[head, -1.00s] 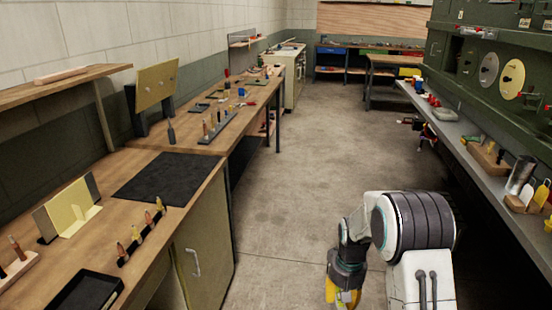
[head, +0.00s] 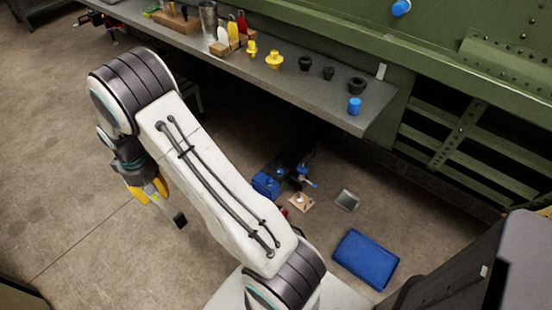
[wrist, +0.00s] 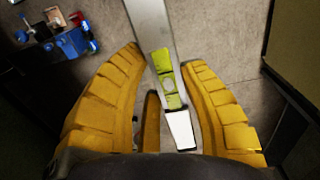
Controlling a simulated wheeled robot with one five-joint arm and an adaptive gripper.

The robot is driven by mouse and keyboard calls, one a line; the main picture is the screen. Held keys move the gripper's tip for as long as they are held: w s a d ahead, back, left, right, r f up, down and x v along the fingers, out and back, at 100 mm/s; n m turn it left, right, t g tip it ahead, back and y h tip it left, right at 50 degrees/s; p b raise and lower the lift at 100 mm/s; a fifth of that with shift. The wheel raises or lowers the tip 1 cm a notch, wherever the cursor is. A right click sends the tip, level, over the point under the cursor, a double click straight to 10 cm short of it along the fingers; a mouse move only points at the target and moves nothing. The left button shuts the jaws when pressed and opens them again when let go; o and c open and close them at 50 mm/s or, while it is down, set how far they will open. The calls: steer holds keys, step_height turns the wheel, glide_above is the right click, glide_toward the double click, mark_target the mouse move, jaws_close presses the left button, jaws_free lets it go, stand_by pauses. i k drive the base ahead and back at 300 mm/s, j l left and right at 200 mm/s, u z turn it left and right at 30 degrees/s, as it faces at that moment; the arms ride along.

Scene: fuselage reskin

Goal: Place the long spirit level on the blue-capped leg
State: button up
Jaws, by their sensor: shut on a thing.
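My gripper (head: 150,190) has yellow fingers and hangs above the floor at the left of the head view. In the wrist view, the long spirit level (wrist: 152,28), a grey bar with a yellow-green vial section, lies between the fingers (wrist: 165,58). My gripper is shut on it. The bar runs out past the top edge, so its far end is hidden there. A dark end (head: 180,220) shows below the fingers in the head view. I cannot pick out the blue-capped leg for sure; a blue knob (head: 401,8) sits on the green structure.
A grey shelf (head: 320,95) runs along the green structure, holding yellow and black fittings and a blue cylinder (head: 354,106). On the floor lie a blue tray (head: 365,260), a blue box (head: 266,184) and small parts. Open floor (head: 60,130) is at the left.

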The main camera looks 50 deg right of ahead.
mark_target(274, 164)
steer(key=i+j+z, duration=0.1)
steer(key=i+z, duration=0.3)
steer(key=i+j+z, duration=0.2)
steer(key=i+z, duration=0.25)
steer(key=i+j+z, duration=0.25)
steer(key=z, duration=0.15)
steer(key=i+j+z, duration=0.3)
steer(key=j+z, duration=0.15)
